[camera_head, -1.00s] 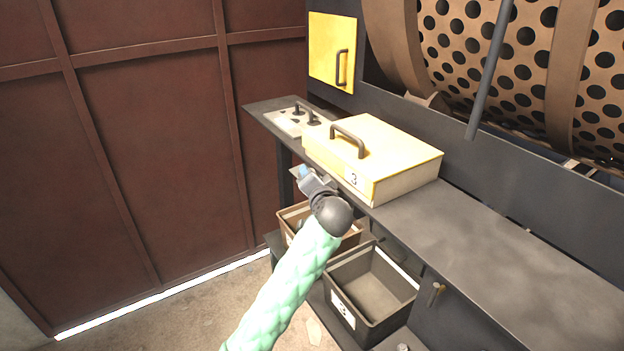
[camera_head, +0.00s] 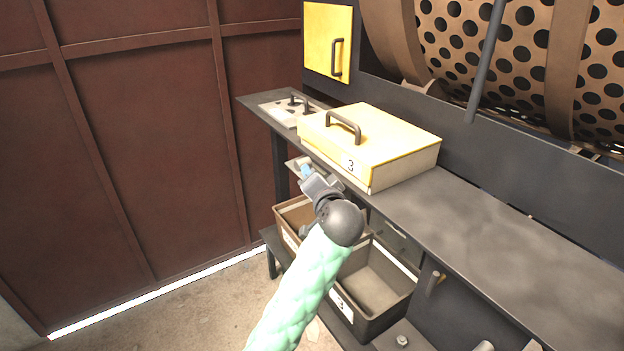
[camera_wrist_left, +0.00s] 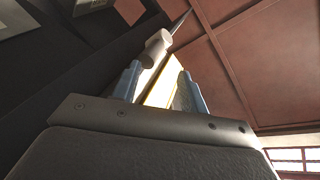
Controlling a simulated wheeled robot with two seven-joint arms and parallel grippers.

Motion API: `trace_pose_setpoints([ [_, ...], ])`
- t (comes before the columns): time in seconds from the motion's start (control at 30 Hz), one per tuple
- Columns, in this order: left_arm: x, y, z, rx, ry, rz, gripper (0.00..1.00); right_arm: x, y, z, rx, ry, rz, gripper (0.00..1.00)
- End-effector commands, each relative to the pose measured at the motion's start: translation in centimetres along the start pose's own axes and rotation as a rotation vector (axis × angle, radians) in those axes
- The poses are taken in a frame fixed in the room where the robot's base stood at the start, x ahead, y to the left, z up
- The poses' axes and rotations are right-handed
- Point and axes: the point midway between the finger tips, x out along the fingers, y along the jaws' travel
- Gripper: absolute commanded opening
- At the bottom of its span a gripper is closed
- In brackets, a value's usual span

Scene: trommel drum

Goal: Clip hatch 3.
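The yellow hatch lid (camera_head: 385,130), marked 3 and fitted with a dark handle, lies flat on its pale box on the dark ledge. My left gripper (camera_head: 306,171) is just below the box's near left edge, its tips beside the ledge. In the left wrist view the two blue fingers of my left gripper (camera_wrist_left: 162,88) stand apart. A yellow strip (camera_wrist_left: 163,82) and a grey knob-like cylinder (camera_wrist_left: 155,48) show between and beyond them. I cannot tell whether either is touched. No clip can be made out clearly. My right gripper is not in view.
Under the ledge (camera_head: 490,225) stand a brown bin (camera_head: 290,215) and a dark bin marked 3 (camera_head: 352,317). A pale plate with a handle (camera_head: 283,112) lies behind the box. A yellow door (camera_head: 322,45) and perforated drum (camera_head: 480,60) stand behind. The ledge's right is clear.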

Motion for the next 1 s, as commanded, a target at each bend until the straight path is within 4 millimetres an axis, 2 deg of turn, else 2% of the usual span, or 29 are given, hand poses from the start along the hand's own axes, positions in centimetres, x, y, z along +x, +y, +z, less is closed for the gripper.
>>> trace_pose_setpoints([
  [0.43, -0.5, 0.1, 0.1, 0.002, -0.001, 0.002, 0.43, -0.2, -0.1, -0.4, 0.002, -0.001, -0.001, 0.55],
  [0.57, 0.2, 1.6, 1.2, 0.006, -0.013, 0.027, 0.43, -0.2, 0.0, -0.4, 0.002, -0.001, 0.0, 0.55],
  [0.67, 1.3, 4.4, 3.4, 0.013, -0.035, 0.074, 0.43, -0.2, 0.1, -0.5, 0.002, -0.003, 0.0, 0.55],
  [0.77, 2.6, 8.4, 6.8, 0.018, -0.069, 0.142, 0.43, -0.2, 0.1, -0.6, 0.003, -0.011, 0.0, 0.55],
  [1.0, 4.3, 18.9, 17.0, 0.008, -0.17, 0.321, 0.43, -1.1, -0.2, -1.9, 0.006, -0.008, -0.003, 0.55],
])
